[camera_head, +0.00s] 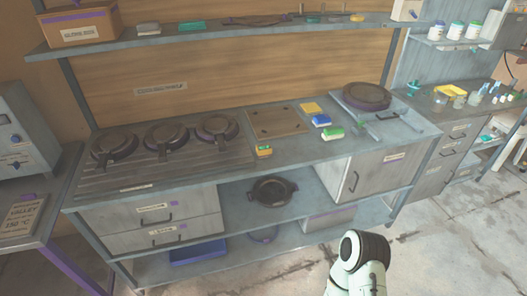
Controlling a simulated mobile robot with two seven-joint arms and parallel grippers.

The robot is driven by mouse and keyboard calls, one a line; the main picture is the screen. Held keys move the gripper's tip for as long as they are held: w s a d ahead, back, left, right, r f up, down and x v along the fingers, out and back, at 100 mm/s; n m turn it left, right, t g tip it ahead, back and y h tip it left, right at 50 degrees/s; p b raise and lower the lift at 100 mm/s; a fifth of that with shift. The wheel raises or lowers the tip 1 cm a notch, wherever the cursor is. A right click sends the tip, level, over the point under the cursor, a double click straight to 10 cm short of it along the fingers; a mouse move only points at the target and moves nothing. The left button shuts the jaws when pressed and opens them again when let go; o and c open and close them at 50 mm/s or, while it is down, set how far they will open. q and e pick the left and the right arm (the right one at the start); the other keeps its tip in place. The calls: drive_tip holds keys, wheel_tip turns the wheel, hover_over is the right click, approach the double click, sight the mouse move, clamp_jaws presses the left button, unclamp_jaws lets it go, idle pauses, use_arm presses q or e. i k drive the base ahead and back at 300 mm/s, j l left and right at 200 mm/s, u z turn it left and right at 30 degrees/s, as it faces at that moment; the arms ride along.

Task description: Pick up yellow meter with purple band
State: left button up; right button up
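A small yellow block-like item (311,108) lies on the grey workbench (330,150), right of the middle and behind a blue-and-white one. A yellow-orange item with a green side (264,151) sits at the bench's front edge. Another small yellow item (175,31) is on the upper shelf. All are too small for me to make out a purple band, so I cannot tell which is the meter. A white and black link of my arm shows at the bottom, right of centre, well in front of the bench. Neither gripper shows.
A blue item (321,120) and a green item (332,132) lie near the yellow one. Drawers (150,215) fill the bench's lower left. The floor in front (450,240) is clear.

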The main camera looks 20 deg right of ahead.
sight(262, 150)
drive_tip(key=u, duration=0.5)
drive_tip(key=l+u, duration=0.25)
drive_tip(key=u, duration=0.2)
drive_tip(key=l+u, duration=0.25)
drive_tip(key=u, duration=0.15)
drive_tip(key=l+u, duration=0.2)
drive_tip(key=u, duration=0.25)
drive_tip(key=k+l+u, duration=0.3)
drive_tip(key=l, duration=0.2)
drive_tip(key=k+l+u, duration=0.25)
drive_tip(key=l, duration=0.2)
